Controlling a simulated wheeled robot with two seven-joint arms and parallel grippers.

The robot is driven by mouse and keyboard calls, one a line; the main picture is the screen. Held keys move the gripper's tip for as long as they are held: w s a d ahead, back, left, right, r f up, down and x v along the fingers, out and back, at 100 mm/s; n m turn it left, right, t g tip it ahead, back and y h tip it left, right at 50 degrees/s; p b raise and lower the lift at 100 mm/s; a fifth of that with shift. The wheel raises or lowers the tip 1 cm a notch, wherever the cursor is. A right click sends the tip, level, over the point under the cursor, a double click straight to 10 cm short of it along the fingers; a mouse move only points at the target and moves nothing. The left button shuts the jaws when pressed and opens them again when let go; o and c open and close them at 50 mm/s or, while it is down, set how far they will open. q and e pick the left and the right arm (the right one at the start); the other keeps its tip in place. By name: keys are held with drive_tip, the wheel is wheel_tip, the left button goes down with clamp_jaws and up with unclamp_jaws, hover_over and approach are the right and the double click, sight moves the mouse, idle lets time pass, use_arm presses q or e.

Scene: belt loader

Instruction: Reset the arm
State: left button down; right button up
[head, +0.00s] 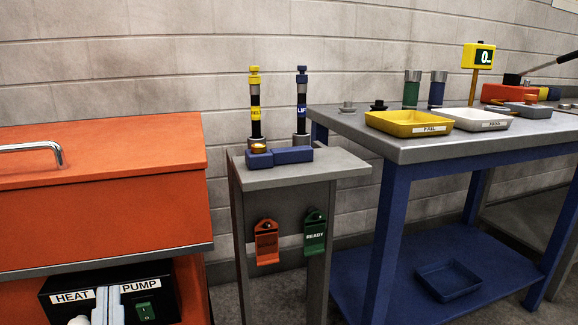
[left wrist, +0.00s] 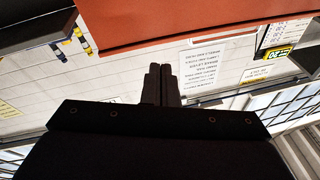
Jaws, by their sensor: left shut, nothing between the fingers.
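My left gripper (head: 107,300) shows at the bottom left of the head view, in front of the black box labelled HEAT PUMP (head: 110,292). In the left wrist view its two dark fingers (left wrist: 160,84) are together with nothing between them. The rest of the left arm is mostly outside the head view. My right gripper is in neither view.
An orange cabinet (head: 100,175) with a metal handle stands at left. A grey stand (head: 330,165) holds yellow and blue posts and hanging orange and green tags. A blue-legged table (head: 400,150) bears a yellow tray (head: 408,123) and white tray (head: 468,119).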

use_arm(q)
drive_tip(key=w+a+f+m+g+h+p, duration=0.1)
drive_tip(key=a+f+g, duration=0.75)
drive_tip(key=f, duration=0.45)
drive_tip(key=s+d+f+g+h+p, duration=0.25)
drive_tip(key=s+f+g+h, duration=0.3)
drive_tip(key=f+h, duration=0.35)
drive_tip(key=w+d+r+h+p, duration=0.1)
drive_tip(key=d+r+p, duration=0.1)
drive_tip(key=r+p, duration=1.7)
drive_tip(key=d+r+h+p, duration=0.2)
drive_tip(key=r+p, duration=1.7)
drive_tip(key=shift+w+r+t, duration=0.15)
drive_tip(key=shift+w+t, duration=0.2)
drive_tip(key=shift+t, duration=0.05)
